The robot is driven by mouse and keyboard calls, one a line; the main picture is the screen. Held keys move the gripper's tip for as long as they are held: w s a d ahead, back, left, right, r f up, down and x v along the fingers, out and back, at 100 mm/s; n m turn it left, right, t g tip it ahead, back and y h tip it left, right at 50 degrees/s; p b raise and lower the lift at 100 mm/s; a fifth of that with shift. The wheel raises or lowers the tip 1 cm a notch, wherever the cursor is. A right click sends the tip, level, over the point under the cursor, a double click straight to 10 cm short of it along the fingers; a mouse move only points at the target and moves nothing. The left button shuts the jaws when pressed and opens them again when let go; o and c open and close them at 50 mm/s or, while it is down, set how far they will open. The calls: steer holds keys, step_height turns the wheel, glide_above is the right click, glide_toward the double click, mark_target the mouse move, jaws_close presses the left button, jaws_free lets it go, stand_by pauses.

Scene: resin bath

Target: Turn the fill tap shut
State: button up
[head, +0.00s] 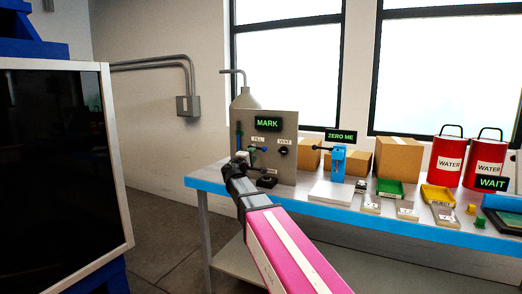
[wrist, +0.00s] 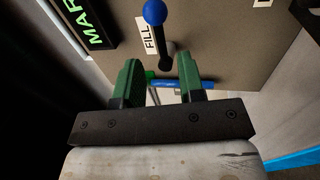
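The fill tap is a dark lever (head: 254,149) with a blue ball end on the upright grey panel (head: 285,175). In the head view my gripper (head: 241,157) is at the panel's left side, partly hidden by my arm.
A blue-filled tube (wrist: 180,84) lies beyond the finger gap; it stands upright at the panel's left edge (head: 239,133). A vent knob (head: 283,151) is to the right. A green MARK display (head: 268,124) is above. The blue-edged bench (head: 330,207) carries boxes, trays and red water cans.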

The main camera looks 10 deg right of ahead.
mark_target(259, 148)
steer(key=x, duration=0.7)
jaws_close()
